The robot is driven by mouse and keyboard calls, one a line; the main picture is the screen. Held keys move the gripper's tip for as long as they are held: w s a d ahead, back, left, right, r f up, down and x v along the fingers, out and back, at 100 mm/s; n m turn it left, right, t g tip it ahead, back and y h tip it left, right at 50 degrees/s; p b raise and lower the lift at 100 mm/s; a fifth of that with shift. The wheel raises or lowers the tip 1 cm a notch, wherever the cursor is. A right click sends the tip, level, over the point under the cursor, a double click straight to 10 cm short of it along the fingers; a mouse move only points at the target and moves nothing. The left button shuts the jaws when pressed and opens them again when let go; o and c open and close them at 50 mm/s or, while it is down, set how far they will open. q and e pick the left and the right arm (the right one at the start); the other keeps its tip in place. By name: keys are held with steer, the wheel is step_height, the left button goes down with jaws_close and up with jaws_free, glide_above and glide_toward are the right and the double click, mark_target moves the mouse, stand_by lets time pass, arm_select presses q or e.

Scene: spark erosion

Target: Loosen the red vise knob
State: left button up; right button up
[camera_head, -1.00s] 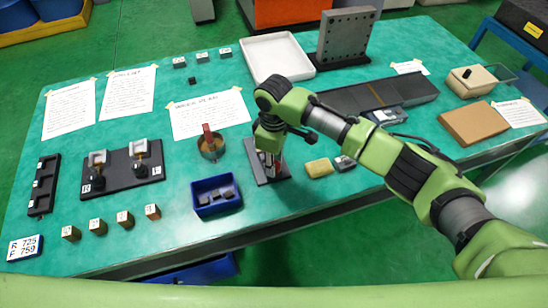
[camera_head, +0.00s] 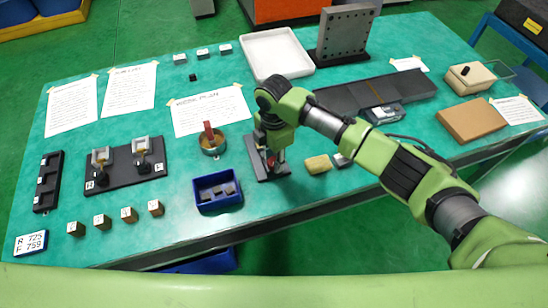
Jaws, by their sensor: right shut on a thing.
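The vise stands on a dark base plate (camera_head: 274,175) near the front middle of the table. A bit of its red knob (camera_head: 271,163) shows at my right gripper (camera_head: 270,158). My right arm comes in from the right and its gripper points down over the vise, shut on what appears to be the red knob. The fingers and most of the vise are hidden by the wrist. My left gripper is not in view.
A blue bin (camera_head: 217,190) with dark blocks stands left of the vise. A round dish (camera_head: 212,145) with a red piece sits behind the bin. A yellow sponge (camera_head: 318,164) lies to the right. Several small blocks (camera_head: 128,214) line the front left.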

steer(key=n, duration=0.5)
steer(key=shift+n, duration=0.4)
stand_by(0.4)
steer(key=o, duration=1.1)
steer(key=shift+r, duration=0.2)
step_height(320, 180, up, 12)
steer(key=shift+f, duration=0.2)
